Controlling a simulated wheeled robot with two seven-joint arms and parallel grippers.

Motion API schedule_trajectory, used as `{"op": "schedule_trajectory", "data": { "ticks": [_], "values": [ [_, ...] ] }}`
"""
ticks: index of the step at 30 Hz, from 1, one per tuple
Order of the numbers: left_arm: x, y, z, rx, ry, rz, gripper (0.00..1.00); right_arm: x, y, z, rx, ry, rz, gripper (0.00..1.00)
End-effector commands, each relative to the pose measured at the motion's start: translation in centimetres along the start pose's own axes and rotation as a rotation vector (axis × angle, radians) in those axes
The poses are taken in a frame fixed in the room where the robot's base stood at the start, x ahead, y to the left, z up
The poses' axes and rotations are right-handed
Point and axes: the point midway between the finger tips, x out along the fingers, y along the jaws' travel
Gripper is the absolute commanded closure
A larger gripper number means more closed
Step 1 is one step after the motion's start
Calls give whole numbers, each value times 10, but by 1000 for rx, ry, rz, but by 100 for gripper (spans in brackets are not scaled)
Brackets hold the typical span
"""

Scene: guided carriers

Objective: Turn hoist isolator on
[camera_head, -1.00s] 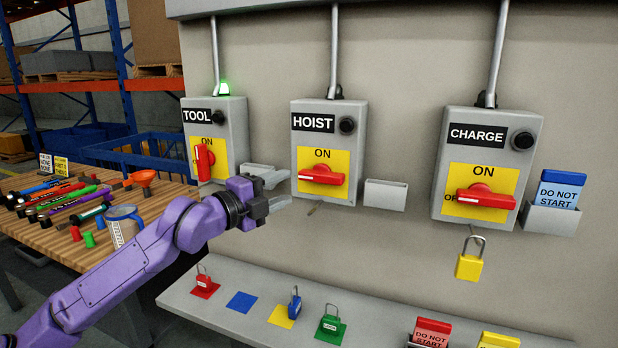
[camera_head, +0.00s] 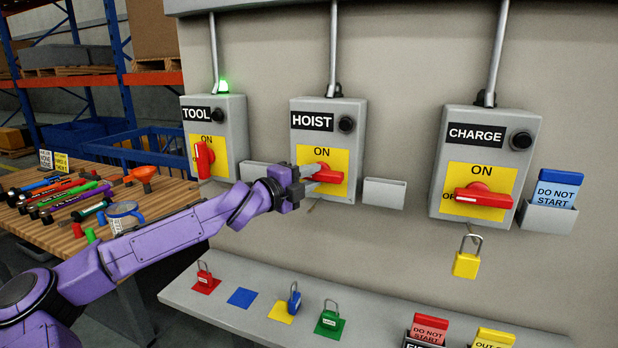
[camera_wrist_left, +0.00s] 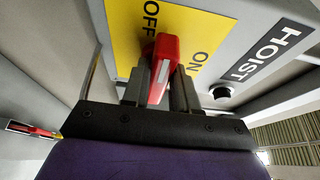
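The hoist isolator is a grey box (camera_head: 357,145) labelled HOIST, with a yellow plate (camera_head: 340,157) and a red rotary handle (camera_head: 331,177). The lamp on top of the hoist box is dark. My right gripper is out of view.
The TOOL box (camera_head: 232,130) at left has an upright handle and a lit green lamp. The CHARGE box (camera_head: 525,165) at right has a horizontal handle and a yellow padlock (camera_head: 467,264) hanging below. A shelf (camera_head: 240,309) with padlocks runs below. An empty grey holder (camera_head: 384,194) sits beside the hoist box.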

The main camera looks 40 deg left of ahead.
Motion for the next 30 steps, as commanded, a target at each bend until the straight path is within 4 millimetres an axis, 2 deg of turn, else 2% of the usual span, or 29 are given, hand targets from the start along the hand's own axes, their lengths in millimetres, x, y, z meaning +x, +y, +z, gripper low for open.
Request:
{"op": "schedule_trajectory", "data": {
  "ticks": [7,13,21,30],
  "values": [
    [0,-2,0,25,0,11,100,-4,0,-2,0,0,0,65],
    [0,-6,0,112,0,48,100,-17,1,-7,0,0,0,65],
    [0,-9,-1,327,1,135,100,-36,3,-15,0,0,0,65],
    [1,-10,-3,592,1,244,100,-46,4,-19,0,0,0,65]
  ]
}}
